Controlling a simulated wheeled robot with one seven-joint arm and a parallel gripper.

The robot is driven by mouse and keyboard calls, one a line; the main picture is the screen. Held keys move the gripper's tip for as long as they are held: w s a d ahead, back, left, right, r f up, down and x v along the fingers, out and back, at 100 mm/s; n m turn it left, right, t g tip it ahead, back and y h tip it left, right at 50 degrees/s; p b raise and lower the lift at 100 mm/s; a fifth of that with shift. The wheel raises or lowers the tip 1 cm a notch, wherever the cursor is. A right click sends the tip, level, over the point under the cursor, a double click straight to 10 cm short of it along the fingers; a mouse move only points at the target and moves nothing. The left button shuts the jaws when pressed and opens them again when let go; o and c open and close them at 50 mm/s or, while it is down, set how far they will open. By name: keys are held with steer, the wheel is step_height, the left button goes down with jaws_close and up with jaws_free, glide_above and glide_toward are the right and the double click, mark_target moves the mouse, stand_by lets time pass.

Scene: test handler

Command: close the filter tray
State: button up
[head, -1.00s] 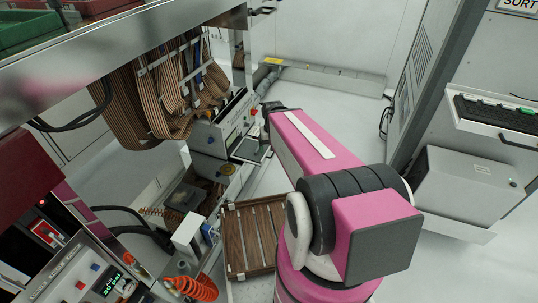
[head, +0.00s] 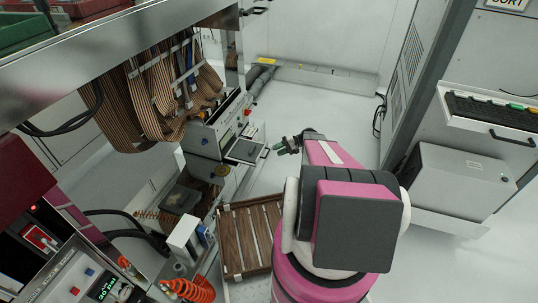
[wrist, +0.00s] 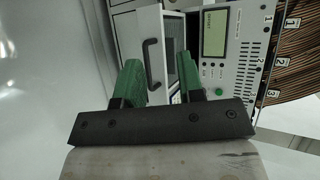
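The filter tray (head: 245,150) appears to be the small pale drawer pulled out of the panelled unit at the middle left. In the wrist view its pale front (wrist: 137,38) carries a black bar handle (wrist: 150,65). My gripper (head: 280,147) is to the right of the tray in the head view, apart from it. In the wrist view the two green fingers of my gripper (wrist: 163,78) are spread with nothing between them. The handle lies beyond the fingertips, nearer the left finger. The tray's inside is only partly visible beside its front.
A panel with a screen (wrist: 215,33) adjoins the tray. Brown ribbon cables (head: 165,95) hang above it. A slatted wooden crate (head: 250,235) stands below. Another drawer with a dark insert (head: 490,110) juts out at the right above a grey box (head: 455,190). Open floor lies behind my gripper.

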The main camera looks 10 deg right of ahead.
steer(key=w+d+f+t+y, duration=0.2)
steer(key=w+d+f, duration=0.1)
steer(key=d+f, duration=0.25)
steer(key=r+x, duration=0.1)
steer(key=x, duration=0.9)
steer(key=shift+w+a+m+y, duration=0.2)
steer(key=shift+w+m+y, duration=0.1)
jaws_close()
